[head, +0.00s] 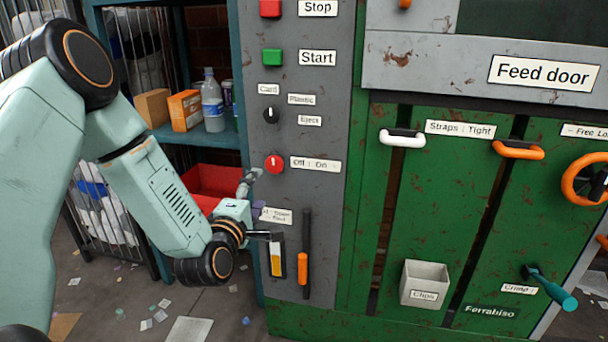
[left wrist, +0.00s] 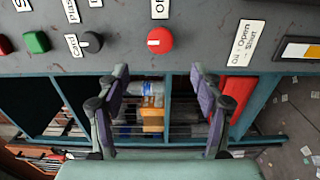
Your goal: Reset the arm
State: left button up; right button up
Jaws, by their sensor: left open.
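My left arm comes in from the left in the head view. Its left gripper (head: 260,207) is in front of the lower part of the grey control panel (head: 325,60), below the red Off/On knob (head: 274,164). In the left wrist view the left gripper (left wrist: 163,85) has its two purple-padded fingers spread wide with nothing between them. The red knob (left wrist: 160,40) sits on the panel beyond the fingertips there. My right gripper is in neither view.
A slot with an orange-handled lever (head: 302,268) is just right of the gripper. A shelf with boxes (head: 185,109) and a bottle (head: 212,105) stands behind, above a red bin (head: 208,182). The green press (head: 430,230) fills the right. Paper scraps litter the floor.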

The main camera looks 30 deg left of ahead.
pick_arm(q)
jog(key=s+d+f+m+g+h+p, duration=0.1)
jog(key=s+d+f+m+g+h, duration=0.1)
jog(key=s+d+f+m+g, duration=0.45)
jog(key=s+d+f+m+g+h+p, duration=0.1)
jog(key=s+d+f+m+g+h, duration=0.2)
jog(key=s+f+m, duration=0.65)
jog(key=s+d+f+m+g+p, duration=0.2)
jog(key=s+d+f+g, duration=0.1)
jog(key=s, duration=0.7)
jog(key=s+d+f+m+g+y+p, duration=0.1)
jog(key=s+d+f+m+g, duration=0.1)
jog(key=s, duration=0.8)
jog(key=d+f+g, duration=0.1)
jog(key=f+g, duration=0.1)
jog(key=g, duration=0.1)
jog(key=shift+s+p, duration=0.4)
jog(key=shift+r, duration=0.1)
jog(key=shift+c, duration=0.3)
